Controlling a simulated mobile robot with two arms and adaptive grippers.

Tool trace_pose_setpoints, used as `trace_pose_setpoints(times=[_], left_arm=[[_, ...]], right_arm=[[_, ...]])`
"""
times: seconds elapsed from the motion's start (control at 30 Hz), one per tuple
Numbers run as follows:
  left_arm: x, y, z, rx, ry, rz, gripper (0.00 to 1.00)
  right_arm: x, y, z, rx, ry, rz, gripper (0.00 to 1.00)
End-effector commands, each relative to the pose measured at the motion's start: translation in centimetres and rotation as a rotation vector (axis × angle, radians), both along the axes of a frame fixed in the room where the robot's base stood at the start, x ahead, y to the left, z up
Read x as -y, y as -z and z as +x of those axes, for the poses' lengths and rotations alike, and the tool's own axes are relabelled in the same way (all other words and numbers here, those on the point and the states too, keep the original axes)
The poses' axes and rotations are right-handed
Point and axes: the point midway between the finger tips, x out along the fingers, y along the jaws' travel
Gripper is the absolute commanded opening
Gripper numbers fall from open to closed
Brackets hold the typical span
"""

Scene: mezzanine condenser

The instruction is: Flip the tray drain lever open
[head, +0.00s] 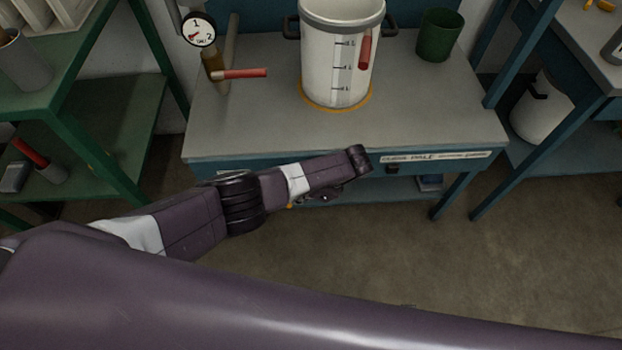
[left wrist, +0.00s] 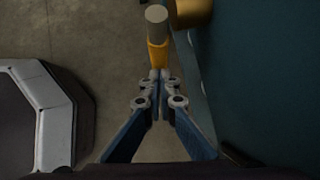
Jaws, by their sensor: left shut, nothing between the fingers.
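In the left wrist view, a yellow lever-like piece (left wrist: 158,56) with a grey round end (left wrist: 157,14) lies straight ahead of my left gripper (left wrist: 160,76). The gripper's blue fingers are shut with nothing between them. Their tips are at the near end of the yellow piece; I cannot tell whether they touch it. A brass-coloured fitting (left wrist: 190,12) is just to the right, beside the blue bench side. In the head view, my left arm reaches along the bench's front edge and mostly hides the gripper. A small yellow bit (head: 291,205) shows below the arm. My right gripper is out of view.
On the grey bench (head: 440,115) stand a white graduated pail (head: 325,70), a green cup (head: 439,34), and a pipe with a red lever (head: 245,73) and a gauge (head: 199,30). Green shelves flank it left, blue racks right. The floor in front is clear.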

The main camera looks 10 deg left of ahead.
Motion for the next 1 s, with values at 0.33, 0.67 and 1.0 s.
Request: trace_pose_setpoints(times=[0.33,0.67,1.0], left_arm=[[-1.2,0.6,-0.1,-0.001,0.000,-0.002,0.00],[-1.3,0.7,-0.1,0.001,0.001,-0.003,0.00],[-1.2,0.6,-0.1,0.001,0.001,-0.004,0.00]], right_arm=[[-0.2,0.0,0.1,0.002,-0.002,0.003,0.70],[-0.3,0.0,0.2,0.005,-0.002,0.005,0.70],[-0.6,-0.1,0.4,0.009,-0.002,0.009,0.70]])
